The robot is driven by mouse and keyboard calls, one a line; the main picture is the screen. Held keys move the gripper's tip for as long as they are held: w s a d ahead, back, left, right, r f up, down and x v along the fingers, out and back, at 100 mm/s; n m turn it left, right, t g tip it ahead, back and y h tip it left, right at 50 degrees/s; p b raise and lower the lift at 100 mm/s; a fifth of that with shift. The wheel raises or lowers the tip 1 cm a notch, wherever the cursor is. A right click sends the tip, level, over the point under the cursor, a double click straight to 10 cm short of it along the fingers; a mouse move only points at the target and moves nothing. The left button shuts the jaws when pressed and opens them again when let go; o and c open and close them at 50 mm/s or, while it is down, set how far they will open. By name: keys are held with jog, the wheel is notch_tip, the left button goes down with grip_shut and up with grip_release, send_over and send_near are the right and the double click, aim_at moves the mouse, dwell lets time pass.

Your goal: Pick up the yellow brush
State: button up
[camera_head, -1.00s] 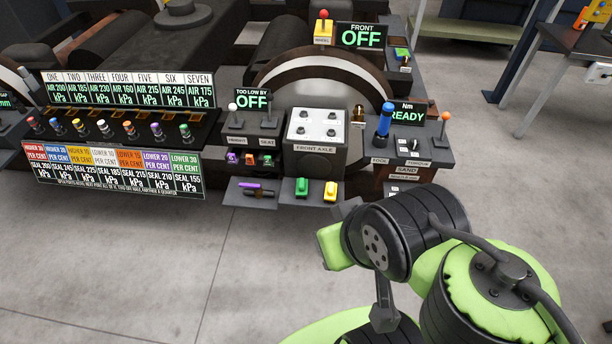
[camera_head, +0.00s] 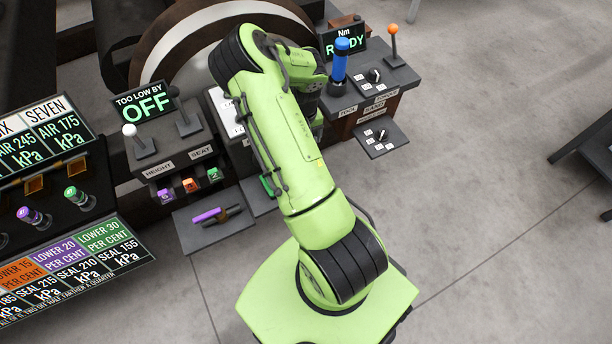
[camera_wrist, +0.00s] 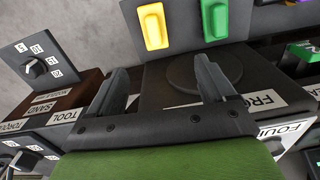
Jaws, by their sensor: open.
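The yellow brush (camera_wrist: 153,26) lies on a grey shelf at the top of the wrist view, just left of the green brush (camera_wrist: 214,18). My gripper (camera_wrist: 162,68) is open and empty. Its two fingers point toward the shelf, and the yellow brush shows beyond the fingertips, apart from them. In the head view my arm hides the yellow brush, and only a bit of the green brush (camera_head: 267,187) shows beside the arm. My fingers cannot be made out in the head view.
The FRONT AXLE block (camera_wrist: 185,82) shows behind my fingers. A TOOL and SAND console (camera_head: 365,92) with a blue handle (camera_head: 341,58) stands right of my arm. A shelf with a purple tool (camera_head: 207,215) is left. Open floor (camera_head: 490,200) lies right.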

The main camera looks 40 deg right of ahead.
jog(key=f+b, duration=0.1)
jog(key=f, duration=0.3)
jog(key=f+b, duration=0.1)
jog(key=f, duration=0.2)
jog(key=f+b, duration=0.1)
jog(key=f, duration=0.3)
jog(key=shift+s+d+f, duration=0.35)
notch_tip(320, 180, down, 5)
jog(key=b, duration=0.2)
jog(key=shift+s+f+b, duration=0.1)
jog(key=shift+f+b, duration=0.1)
jog(key=shift+b, duration=0.1)
jog(key=shift+r, duration=0.1)
jog(key=shift+c, duration=0.2)
jog(key=c, duration=1.2)
